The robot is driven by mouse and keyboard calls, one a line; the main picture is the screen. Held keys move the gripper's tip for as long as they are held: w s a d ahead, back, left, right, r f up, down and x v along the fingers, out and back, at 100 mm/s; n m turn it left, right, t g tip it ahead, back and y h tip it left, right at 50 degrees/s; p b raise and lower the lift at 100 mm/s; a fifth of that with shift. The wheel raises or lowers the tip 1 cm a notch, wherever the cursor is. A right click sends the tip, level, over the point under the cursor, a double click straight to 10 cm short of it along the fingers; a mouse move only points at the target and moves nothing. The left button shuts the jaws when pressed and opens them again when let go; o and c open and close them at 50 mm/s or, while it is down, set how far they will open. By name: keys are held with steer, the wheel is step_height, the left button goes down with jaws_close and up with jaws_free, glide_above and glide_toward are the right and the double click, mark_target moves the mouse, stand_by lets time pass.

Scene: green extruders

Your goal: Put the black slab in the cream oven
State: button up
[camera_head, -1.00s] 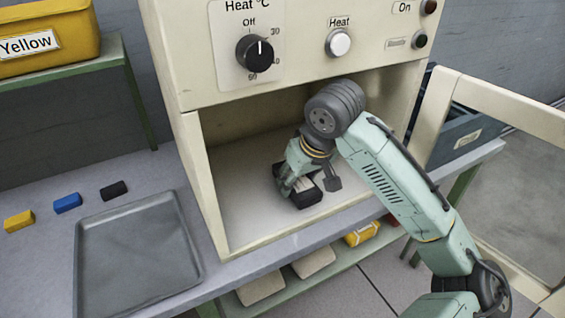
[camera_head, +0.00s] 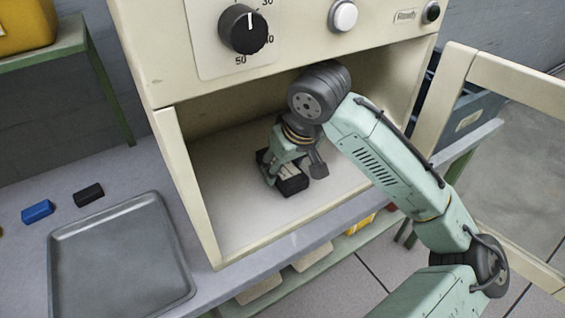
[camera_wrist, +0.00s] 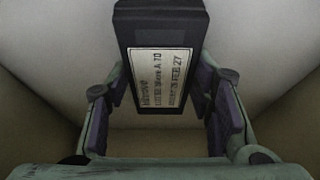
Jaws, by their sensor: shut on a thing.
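The cream oven (camera_head: 165,78) stands open, with its front door (camera_head: 446,95) swung out to the right. My gripper (camera_head: 281,172) is inside the chamber, shut on the black slab (camera_head: 293,187). The slab is low over the pale chamber floor; I cannot tell whether it touches it. In the wrist view the slab (camera_wrist: 160,22) has a printed white label and lies between the two fingers of my gripper (camera_wrist: 162,90). My wrist and fingers hide part of the slab in the head view.
A grey tray (camera_head: 60,240) lies on the bench left of the oven. A small black block (camera_head: 89,194) and a blue block (camera_head: 38,211) lie beside it. A dark bin (camera_head: 470,118) stands to the right. The chamber floor around the slab is clear.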

steer(key=shift+f, duration=0.25)
steer(key=o, duration=1.4)
steer(key=shift+r, duration=0.1)
steer(key=shift+r, duration=0.45)
steer(key=s+d, duration=0.2)
steer(key=s, duration=0.1)
steer(key=s+d+b, duration=0.1)
steer(key=s+d, duration=0.1)
steer(key=s, duration=0.2)
steer(key=s+d+b, duration=0.1)
steer(key=s+d, duration=0.2)
steer(key=shift+s+r, duration=0.15)
steer(key=shift+r, duration=0.1)
